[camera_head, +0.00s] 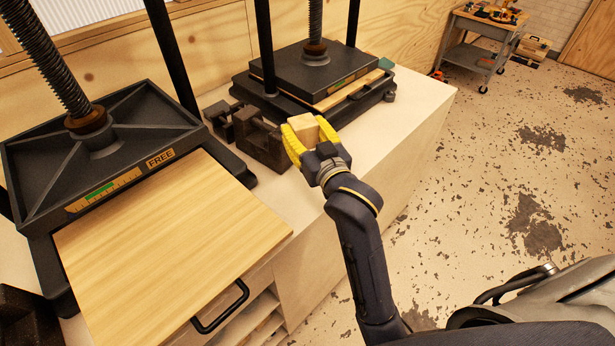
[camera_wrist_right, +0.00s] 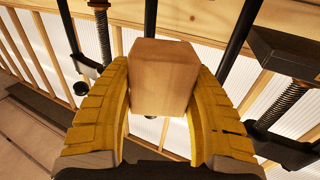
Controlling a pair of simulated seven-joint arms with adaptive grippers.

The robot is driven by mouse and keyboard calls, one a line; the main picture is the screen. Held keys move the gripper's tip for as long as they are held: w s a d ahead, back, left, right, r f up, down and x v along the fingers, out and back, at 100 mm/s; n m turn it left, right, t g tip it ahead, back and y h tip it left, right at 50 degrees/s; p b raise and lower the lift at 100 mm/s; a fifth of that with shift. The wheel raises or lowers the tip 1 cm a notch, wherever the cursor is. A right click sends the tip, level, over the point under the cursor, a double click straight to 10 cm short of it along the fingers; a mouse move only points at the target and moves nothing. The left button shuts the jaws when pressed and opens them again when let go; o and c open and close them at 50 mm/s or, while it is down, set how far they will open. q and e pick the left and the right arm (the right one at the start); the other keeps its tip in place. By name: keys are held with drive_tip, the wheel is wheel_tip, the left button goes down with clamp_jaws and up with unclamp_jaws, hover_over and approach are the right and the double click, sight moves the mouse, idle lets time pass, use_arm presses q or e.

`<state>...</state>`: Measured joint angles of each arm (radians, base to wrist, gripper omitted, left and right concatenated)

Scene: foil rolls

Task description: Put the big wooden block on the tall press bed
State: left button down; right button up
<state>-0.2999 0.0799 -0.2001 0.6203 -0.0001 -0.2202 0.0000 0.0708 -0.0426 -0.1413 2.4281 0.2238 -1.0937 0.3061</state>
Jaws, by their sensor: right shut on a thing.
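A light wooden block (camera_head: 299,128) is held in my right gripper (camera_head: 308,134), whose yellow fingers press on two of its sides. In the right wrist view the block (camera_wrist_right: 165,80) sits upright between both fingers. The gripper holds it beside the dark metal blocks, by the bench's right part. The near press (camera_head: 100,150) at left has a broad wooden bed board (camera_head: 165,255) with a black handle, and a "FREE" label. The far press (camera_head: 320,75) has its dark plate low over a thin wooden board (camera_head: 355,85). I cannot tell which press is the tall one. My left gripper is not in view.
Dark metal blocks (camera_head: 262,140) stand on the bench (camera_head: 405,115) between the presses. Black upright posts and threaded screws rise from both presses. The near bed board is bare. A tool cart (camera_head: 480,45) stands far off on the speckled floor.

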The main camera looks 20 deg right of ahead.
wheel_tip(320, 180, down, 16)
drive_tip(key=shift+f, duration=0.1)
idle(0.5)
drive_tip(key=shift+f, duration=0.15)
drive_tip(key=o, duration=1.2)
drive_tip(key=shift+c, duration=0.2)
drive_tip(key=shift+r, duration=0.2)
drive_tip(key=s+d, duration=0.1)
drive_tip(key=s, duration=1)
drive_tip(key=shift+o, duration=0.8)
drive_tip(key=shift+s, duration=0.5)
